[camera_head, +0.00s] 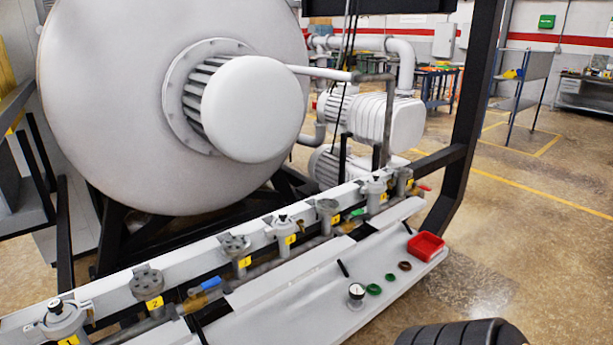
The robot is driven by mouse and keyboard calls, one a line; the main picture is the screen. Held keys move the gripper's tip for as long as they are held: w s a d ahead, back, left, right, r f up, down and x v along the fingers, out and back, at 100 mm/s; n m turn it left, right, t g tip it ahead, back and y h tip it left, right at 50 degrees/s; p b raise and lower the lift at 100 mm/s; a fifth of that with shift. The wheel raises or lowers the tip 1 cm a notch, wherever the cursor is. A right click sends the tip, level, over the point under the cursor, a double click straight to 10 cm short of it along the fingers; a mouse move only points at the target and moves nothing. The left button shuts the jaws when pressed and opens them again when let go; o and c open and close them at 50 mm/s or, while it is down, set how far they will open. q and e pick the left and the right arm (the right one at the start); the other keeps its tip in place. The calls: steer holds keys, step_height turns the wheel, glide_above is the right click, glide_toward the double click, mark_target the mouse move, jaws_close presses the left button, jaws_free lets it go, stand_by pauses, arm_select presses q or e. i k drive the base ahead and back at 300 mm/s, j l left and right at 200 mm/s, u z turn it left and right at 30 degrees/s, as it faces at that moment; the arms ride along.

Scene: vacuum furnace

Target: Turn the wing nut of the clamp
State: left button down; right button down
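A row of numbered grey flanged fittings runs along a white rail (180,262) below the furnace. The nearest fitting (62,318) is at the bottom left, with a black knob on top and small metal parts at its side. The fitting with the yellow "2" label (147,284) has a flat round top with holes. I cannot tell which small part is the clamp or its wing nut at this size. Neither of my grippers is clearly in view.
A blue-handled valve (208,284) sits between fittings.

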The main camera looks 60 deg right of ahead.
mark_target(367, 189)
steer(key=z, duration=2.3)
steer(key=u, duration=0.55)
steer(key=i+l+u, duration=0.2)
steer(key=l+u, duration=0.2)
steer(key=i+l+u, duration=0.15)
steer(key=l+u, duration=0.2)
steer(key=i+l+u, duration=0.15)
steer(key=l, duration=0.3)
steer(key=l+u, duration=0.15)
steer(key=l, duration=0.75)
steer(key=i+l, duration=0.1)
steer(key=l, duration=0.4)
steer(key=k+l, duration=0.1)
steer(key=l, duration=0.6)
steer(key=k+l, duration=0.15)
steer(key=l, duration=0.2)
steer(key=u, duration=0.05)
